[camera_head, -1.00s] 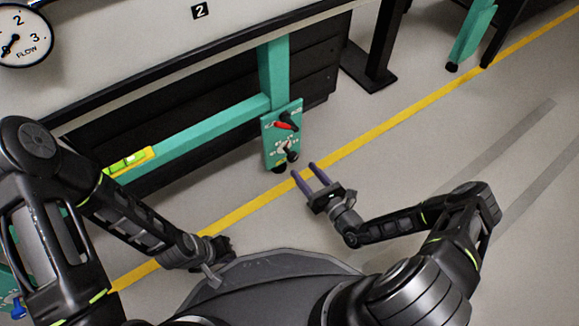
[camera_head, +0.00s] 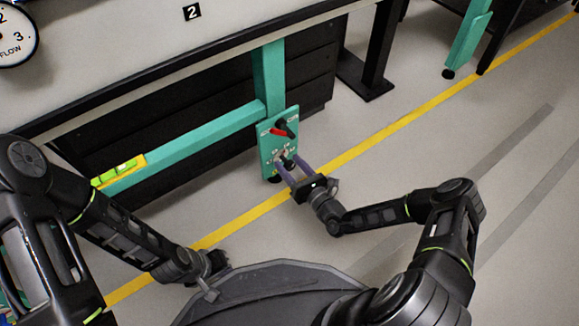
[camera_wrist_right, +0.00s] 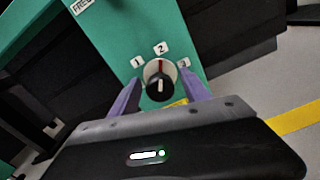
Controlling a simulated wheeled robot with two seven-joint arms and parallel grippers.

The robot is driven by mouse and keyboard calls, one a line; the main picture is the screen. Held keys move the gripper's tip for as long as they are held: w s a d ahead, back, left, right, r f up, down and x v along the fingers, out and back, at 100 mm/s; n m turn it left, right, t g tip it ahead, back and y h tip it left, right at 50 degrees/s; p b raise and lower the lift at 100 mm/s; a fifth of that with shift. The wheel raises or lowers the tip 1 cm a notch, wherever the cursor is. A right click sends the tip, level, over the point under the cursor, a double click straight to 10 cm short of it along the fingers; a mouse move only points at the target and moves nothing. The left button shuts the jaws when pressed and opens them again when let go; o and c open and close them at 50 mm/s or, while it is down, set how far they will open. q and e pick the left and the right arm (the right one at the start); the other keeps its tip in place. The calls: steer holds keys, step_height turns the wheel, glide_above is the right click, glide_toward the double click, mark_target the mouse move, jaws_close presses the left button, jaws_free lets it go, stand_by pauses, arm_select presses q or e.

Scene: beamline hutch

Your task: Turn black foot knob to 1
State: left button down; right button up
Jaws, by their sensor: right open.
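The black foot knob (camera_wrist_right: 159,80) sits on the teal foot plate (camera_head: 266,146) of the bench leg. In the right wrist view labels 1, 2 and 3 stand around it. Its light pointer line looks aimed down and its red-marked end up near 2; which end is the pointer I cannot tell surely. My right gripper (camera_head: 285,162) is open, with its purple fingers on either side of the knob. It also shows in the right wrist view (camera_wrist_right: 160,100). Whether the fingers touch the knob I cannot tell. My left gripper (camera_head: 216,262) is low by my base, its fingers unclear.
A red-and-black switch (camera_head: 283,128) sits above the knob on the same plate. A yellow level (camera_head: 118,171) rests on the teal beam (camera_head: 190,142). A yellow line (camera_head: 375,128) crosses open grey floor. A black table leg (camera_head: 375,65) stands behind right.

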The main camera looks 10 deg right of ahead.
steer(key=shift+w, duration=0.2)
steer(key=shift+c, duration=0.2)
jaws_close()
stand_by(0.4)
